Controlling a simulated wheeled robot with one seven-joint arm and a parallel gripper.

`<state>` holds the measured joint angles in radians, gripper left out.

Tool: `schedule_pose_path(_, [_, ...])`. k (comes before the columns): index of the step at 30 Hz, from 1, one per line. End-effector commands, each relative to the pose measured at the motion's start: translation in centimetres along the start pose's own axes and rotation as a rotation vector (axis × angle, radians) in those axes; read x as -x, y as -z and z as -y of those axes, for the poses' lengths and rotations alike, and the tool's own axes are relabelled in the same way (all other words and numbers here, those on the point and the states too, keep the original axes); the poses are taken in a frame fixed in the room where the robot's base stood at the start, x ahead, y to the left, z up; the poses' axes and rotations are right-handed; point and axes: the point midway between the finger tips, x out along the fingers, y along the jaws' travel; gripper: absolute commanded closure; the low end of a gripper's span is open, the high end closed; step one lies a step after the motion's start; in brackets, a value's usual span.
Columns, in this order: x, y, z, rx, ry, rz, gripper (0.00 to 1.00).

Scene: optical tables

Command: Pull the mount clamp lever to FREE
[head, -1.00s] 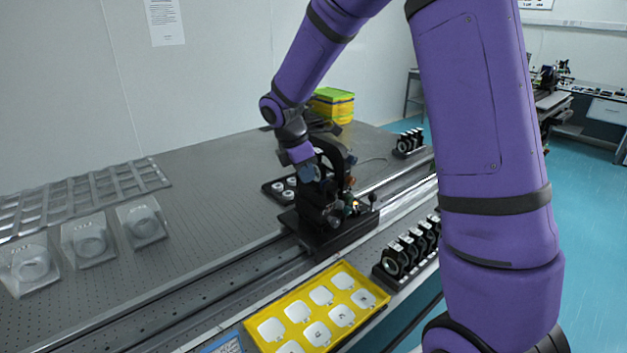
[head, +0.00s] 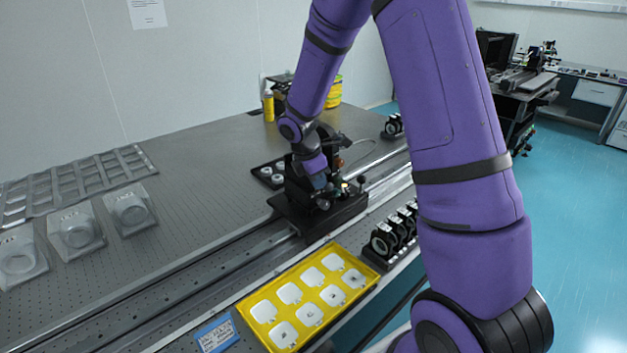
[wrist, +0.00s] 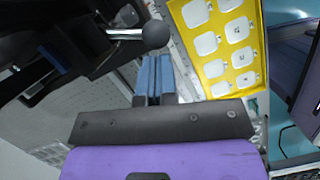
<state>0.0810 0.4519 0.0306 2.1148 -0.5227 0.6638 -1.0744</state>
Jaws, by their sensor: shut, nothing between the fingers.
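The lever (wrist: 124,34) is a bright metal rod ending in a dark ball knob (wrist: 155,33), at the top of the wrist view. It comes out of a black mount at upper left. My gripper (wrist: 153,58) has blue fingers pressed together with nothing between them. Its tips are just below the ball knob in the picture; I cannot tell whether they touch it. In the head view my gripper (head: 319,183) is at the black mount (head: 298,190) on its rail carriage, and my wrist hides part of the mount. No FREE marking is legible.
A yellow tray (head: 269,296) with white-lined pockets lies in front of the rail (head: 250,263). Black ring holders (head: 383,243) stand right of it. Clear holders (head: 75,230) stand at left. A yellow bottle (head: 268,105) stands at the back. The perforated tabletop (head: 205,170) behind the rail has free room.

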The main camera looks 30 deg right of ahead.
Motion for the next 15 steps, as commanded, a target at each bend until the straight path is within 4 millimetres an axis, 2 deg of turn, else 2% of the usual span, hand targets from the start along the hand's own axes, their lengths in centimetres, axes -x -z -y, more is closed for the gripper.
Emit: schedule_pose_path(15, [-0.10,-0.30,0.25,0.045,-0.013,0.000,1.00])
